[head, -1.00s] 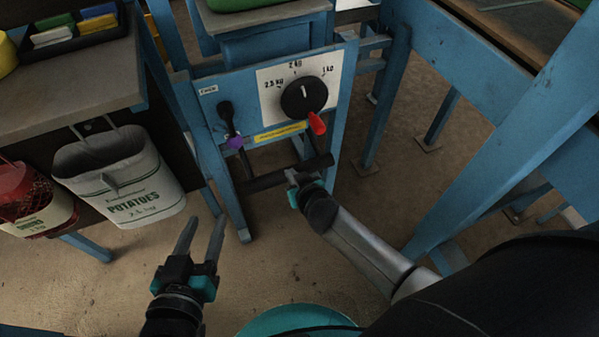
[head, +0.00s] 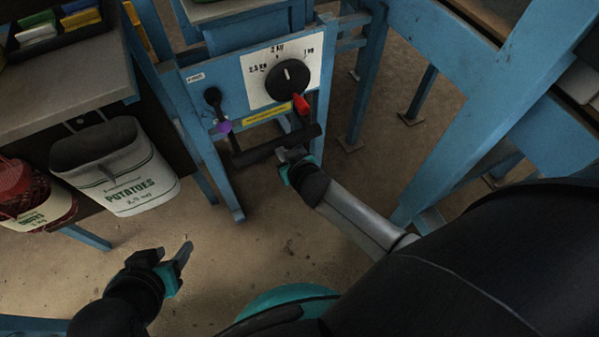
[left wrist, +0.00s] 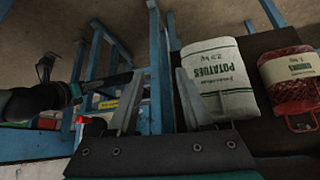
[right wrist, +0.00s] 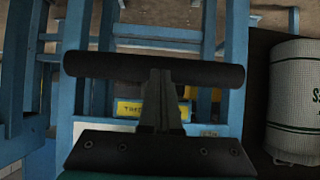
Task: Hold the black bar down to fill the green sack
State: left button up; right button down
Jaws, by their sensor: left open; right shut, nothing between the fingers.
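The black bar (head: 262,149) runs across the lower front of the blue filling frame (head: 228,180). My right gripper (head: 286,153) is shut and empty at the bar's right half. In the right wrist view its closed fingertips (right wrist: 160,74) overlap the middle of the bar (right wrist: 95,67); I cannot tell whether they touch it. A white sack with green print, POTATOES (head: 125,180), hangs open-mouthed at the left. It also shows in the left wrist view (left wrist: 222,85). My left gripper (head: 184,252) is open and empty over the floor, below and right of that sack.
A black dial (head: 287,80) with a red pointer, on a white weight scale, sits above the bar. A lever with a purple part (head: 222,126) is left of it. A red sack (head: 28,195) hangs at far left. Blue posts (head: 470,110) stand at right.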

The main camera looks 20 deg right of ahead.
pick_arm(q)
jog(key=s+a+f+g+y+p, duration=0.1)
jog(key=s+a+f+g+p, duration=0.2)
jog(key=f+p, duration=0.2)
jog(key=shift+s+f, duration=0.35)
jog(key=shift+f, duration=0.9)
pick_arm(e)
jog(key=s+f+v, duration=0.1)
jog(key=v, duration=0.9)
jog(key=shift+s, duration=0.1)
